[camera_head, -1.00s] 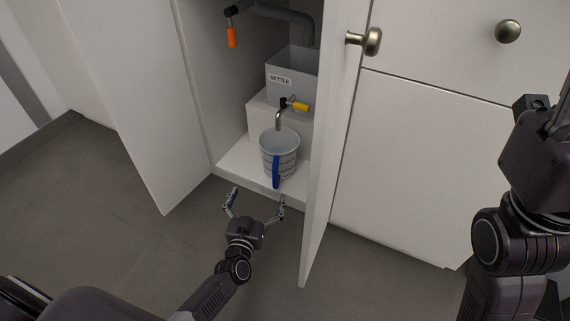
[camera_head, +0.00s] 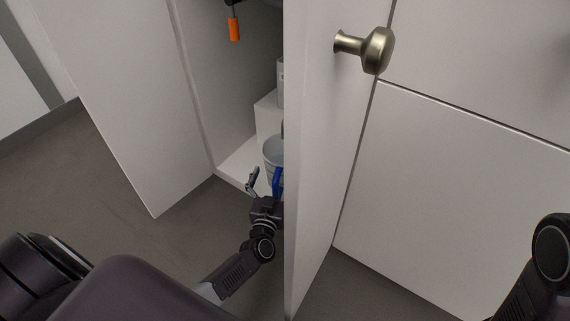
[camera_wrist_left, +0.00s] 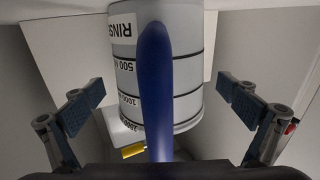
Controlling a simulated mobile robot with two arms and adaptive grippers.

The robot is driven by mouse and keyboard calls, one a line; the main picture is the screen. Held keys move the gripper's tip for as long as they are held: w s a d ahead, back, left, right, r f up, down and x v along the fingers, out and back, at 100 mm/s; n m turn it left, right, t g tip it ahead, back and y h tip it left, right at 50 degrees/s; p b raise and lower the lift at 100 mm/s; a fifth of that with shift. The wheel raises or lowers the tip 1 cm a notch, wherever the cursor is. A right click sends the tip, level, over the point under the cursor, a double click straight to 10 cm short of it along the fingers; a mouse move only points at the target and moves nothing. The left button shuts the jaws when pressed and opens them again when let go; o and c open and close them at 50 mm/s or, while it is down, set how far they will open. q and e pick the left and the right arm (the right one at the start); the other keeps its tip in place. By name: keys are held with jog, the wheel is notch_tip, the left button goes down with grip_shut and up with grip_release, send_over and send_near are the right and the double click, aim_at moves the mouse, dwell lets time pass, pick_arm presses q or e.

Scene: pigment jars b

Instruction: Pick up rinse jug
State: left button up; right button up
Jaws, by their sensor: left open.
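The rinse jug (camera_head: 270,150) stands on the cabinet floor, mostly hidden behind the open right door in the head view. In the left wrist view the grey jug (camera_wrist_left: 190,75) shows its label, black measuring lines and blue handle (camera_wrist_left: 155,90), which points toward the camera. My left gripper (camera_wrist_left: 158,105) is open, its fingers on either side of the handle and jug, with a gap to each finger. In the head view one finger of the left gripper (camera_head: 254,180) shows just in front of the jug; the other is hidden by the door.
The right cabinet door (camera_head: 315,150) stands open close beside my left gripper. The left door (camera_head: 125,110) is also open. A white block (camera_head: 268,120) stands behind the jug, and an orange-handled valve (camera_head: 234,28) hangs above. A yellow tap handle (camera_wrist_left: 133,150) shows beyond the jug.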

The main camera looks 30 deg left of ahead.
pick_arm(q)
jog(key=shift+w+a, duration=0.1)
jog(key=shift+w, duration=0.5)
jog(key=c, duration=1.7)
jog(key=shift+r, duration=0.2)
jog(key=shift+c, duration=0.6)
jog(key=shift+r, duration=0.15)
